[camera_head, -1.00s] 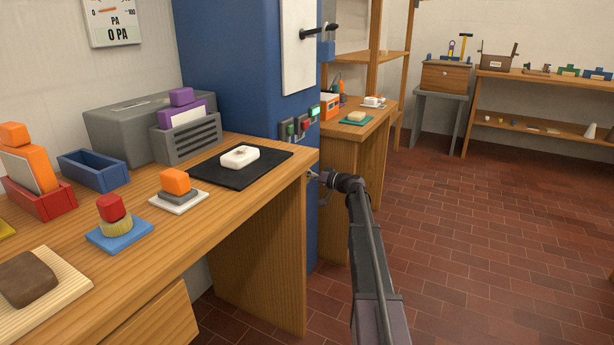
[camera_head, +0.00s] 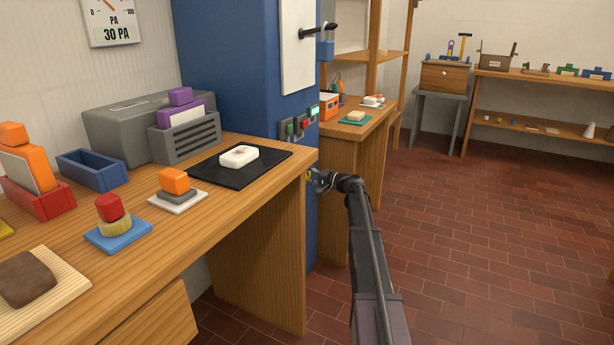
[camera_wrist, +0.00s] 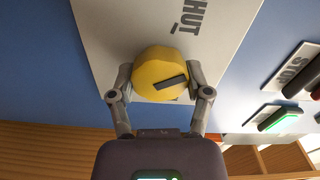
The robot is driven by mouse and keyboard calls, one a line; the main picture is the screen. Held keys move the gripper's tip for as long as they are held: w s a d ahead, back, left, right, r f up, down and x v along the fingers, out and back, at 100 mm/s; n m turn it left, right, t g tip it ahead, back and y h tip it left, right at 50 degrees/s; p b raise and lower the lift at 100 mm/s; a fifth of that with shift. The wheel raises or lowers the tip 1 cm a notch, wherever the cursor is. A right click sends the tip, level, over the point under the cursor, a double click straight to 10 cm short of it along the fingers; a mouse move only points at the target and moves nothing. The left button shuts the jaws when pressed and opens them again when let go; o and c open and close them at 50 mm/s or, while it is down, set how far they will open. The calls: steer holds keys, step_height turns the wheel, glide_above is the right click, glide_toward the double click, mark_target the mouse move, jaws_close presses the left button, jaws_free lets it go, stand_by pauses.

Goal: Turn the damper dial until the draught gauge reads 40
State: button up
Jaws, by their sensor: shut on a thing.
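The draught gauge (camera_head: 112,20) hangs on the wall at the upper left in the head view and reads 30 PA. Its top is cut off. The damper dial (camera_wrist: 157,72) is a yellow round knob with a dark pointer bar, on a white plate (camera_wrist: 115,35) marked "HUT" at the visible part. My gripper (camera_wrist: 160,88) has one finger on each side of the dial and is shut on it. In the head view my gripper (camera_head: 318,180) is at the blue column, beside the bench end, and the dial is mostly hidden there.
The blue column (camera_head: 225,60) carries push buttons (camera_head: 293,128) above my gripper; they also show right of the dial in the wrist view (camera_wrist: 275,118). The wooden bench (camera_head: 240,200) with several objects stands close at left. The brick floor (camera_head: 480,230) at right is clear.

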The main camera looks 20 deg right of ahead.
steer(key=shift+w+a+m, duration=0.1)
steer(key=shift+w+m, duration=0.05)
steer(key=shift+m, duration=1.55)
steer(key=o, duration=1.2)
steer(key=shift+c, duration=0.2)
steer(key=shift+s, duration=0.25)
steer(key=v, duration=1.1)
steer(key=shift+s+d, duration=0.25)
steer(key=shift+d, duration=0.1)
steer(key=shift+s, duration=0.1)
